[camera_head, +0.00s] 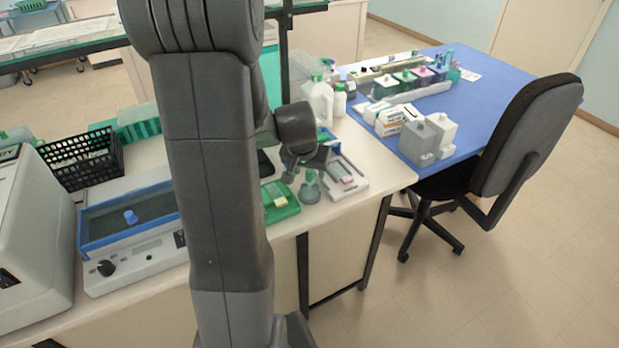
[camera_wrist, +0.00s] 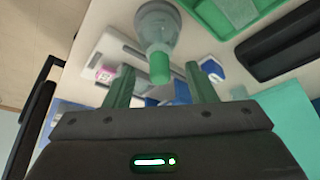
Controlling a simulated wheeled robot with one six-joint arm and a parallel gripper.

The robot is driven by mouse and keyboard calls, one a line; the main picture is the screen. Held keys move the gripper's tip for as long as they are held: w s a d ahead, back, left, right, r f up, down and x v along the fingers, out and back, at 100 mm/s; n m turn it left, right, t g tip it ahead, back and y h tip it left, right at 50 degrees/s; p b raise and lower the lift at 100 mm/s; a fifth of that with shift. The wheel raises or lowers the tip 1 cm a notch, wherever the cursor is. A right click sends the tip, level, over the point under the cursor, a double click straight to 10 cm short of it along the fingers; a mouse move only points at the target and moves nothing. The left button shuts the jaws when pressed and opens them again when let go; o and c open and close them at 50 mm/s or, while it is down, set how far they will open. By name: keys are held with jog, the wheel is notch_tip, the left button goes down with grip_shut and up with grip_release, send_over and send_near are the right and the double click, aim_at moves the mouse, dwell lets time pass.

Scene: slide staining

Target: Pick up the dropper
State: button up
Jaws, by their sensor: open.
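The dropper looks to be a small clear, grey-green bottle with a green tip (camera_wrist: 158,30). In the head view the bottle (camera_head: 309,190) stands on the near bench, right of a green tray and left of a pale flat holder. My gripper (camera_wrist: 161,80) is open, with one green finger on each side of the green tip in the wrist view. The fingers seem apart from the tip; their exact depth relative to it is unclear. In the head view my gripper (camera_head: 306,168) is just above the bottle, partly hidden by my arm.
The green tray (camera_head: 281,203) and the pale holder (camera_head: 343,178) with a pink item lie close on either side. White bottles (camera_head: 318,103) stand behind. A blue-topped table (camera_head: 480,105) with several bottles and boxes is at the right, a chair (camera_head: 525,140) beside it.

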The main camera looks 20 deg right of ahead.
jog(key=shift+x, duration=0.75)
jog(key=c, duration=1)
jog(key=shift+c, duration=0.2)
jog(key=shift+r, duration=0.1)
